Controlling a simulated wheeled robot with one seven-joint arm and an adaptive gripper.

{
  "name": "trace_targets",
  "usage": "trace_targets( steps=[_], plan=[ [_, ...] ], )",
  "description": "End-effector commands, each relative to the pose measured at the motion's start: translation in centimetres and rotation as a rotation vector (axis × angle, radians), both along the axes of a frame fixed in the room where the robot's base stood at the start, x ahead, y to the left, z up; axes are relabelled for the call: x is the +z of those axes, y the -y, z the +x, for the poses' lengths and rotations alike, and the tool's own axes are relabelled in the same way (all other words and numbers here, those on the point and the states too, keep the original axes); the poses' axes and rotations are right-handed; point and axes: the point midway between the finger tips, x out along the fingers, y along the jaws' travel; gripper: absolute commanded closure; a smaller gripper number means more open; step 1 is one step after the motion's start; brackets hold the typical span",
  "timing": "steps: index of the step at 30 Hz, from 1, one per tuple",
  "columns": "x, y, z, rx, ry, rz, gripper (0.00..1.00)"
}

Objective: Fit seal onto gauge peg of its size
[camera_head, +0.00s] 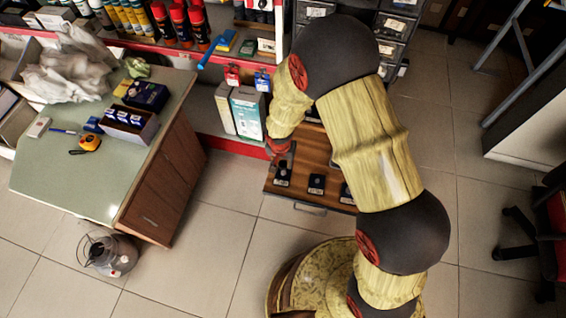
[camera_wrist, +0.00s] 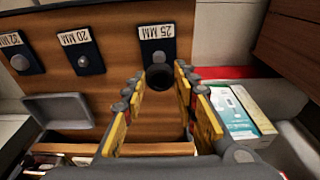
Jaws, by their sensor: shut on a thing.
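A black ring-shaped seal (camera_wrist: 159,78) is between the fingertips of my gripper (camera_wrist: 158,82), which is shut on it. It is in front of the 25 MM gauge plate (camera_wrist: 166,33), and its dark ring overlaps the lower part of that plate. A grey peg top shows just above the ring; I cannot tell whether the ring is around it. The 20 MM plate (camera_wrist: 83,48) and 32 MM plate (camera_wrist: 18,53) show bare grey pegs. In the head view my gripper (camera_head: 279,147) is at the left end of the board, mostly hidden by my arm.
The wooden board (camera_head: 302,150) carries the dark plates in a row. A grey tray (camera_wrist: 60,108) lies on it in the wrist view. White-and-teal boxes (camera_head: 246,112) stand left of the board on the red-edged shelf. A green-topped counter (camera_head: 100,180) is farther left.

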Motion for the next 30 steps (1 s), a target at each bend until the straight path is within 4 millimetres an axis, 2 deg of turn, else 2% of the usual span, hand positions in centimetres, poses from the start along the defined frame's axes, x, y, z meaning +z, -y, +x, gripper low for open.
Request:
trace_targets(
  steps=[9,15,30],
  plan=[
    [-3.3,0.1,0.0,0.000,-0.001,-0.001,0.81],
    [-4.8,0.0,0.0,0.002,0.000,0.000,0.81],
    [-5.0,0.1,0.0,0.001,0.000,0.000,0.81]
  ],
)
